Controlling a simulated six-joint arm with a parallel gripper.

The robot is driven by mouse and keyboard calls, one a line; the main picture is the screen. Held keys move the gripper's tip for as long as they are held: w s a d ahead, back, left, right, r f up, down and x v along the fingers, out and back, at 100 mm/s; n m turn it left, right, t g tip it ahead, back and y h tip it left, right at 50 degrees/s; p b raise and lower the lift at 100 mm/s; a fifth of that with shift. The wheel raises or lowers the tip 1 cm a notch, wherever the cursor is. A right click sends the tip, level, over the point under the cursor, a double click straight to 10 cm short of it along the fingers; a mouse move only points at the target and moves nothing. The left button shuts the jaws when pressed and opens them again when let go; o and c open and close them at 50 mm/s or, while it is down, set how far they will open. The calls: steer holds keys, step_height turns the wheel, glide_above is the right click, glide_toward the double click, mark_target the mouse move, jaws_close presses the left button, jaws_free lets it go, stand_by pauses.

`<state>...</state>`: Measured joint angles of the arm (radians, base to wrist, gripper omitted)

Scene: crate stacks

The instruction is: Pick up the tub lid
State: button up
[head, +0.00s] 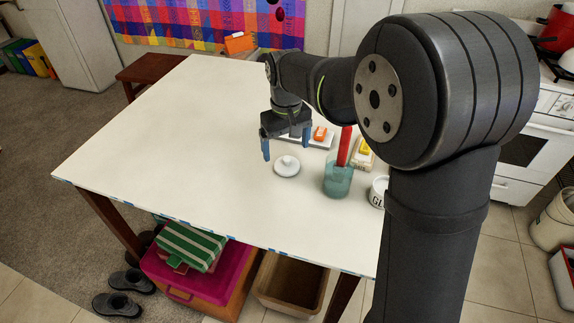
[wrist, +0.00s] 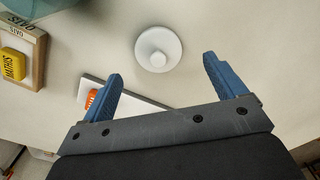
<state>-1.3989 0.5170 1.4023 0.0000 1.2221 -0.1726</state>
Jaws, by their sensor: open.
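The tub lid (head: 287,166) is a white round disc with a small knob on top. It lies flat on the white table, knob up, and shows whole in the wrist view (wrist: 158,49). My gripper (head: 286,148) is open and empty, its blue fingers spread wide and pointing down above the table, just behind the lid in the head view. In the wrist view the lid lies ahead of the fingertips (wrist: 161,70), roughly centred between them. No finger touches it. A white tub with lettering (head: 377,193) stands to the right, partly hidden by my arm.
A teal container (head: 338,183) with a tall red object stands just right of the lid. A pale tray with an orange block (head: 320,134) lies behind, partly under my gripper. A yellow block (wrist: 12,64) sits on a wooden holder (wrist: 37,45). The table's left side is clear.

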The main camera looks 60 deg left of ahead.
mark_target(287, 157)
steer(key=shift+w+a+f, duration=0.1)
steer(key=shift+w+f, duration=0.05)
steer(key=shift+f, duration=2.5)
steer(key=c, duration=1.1)
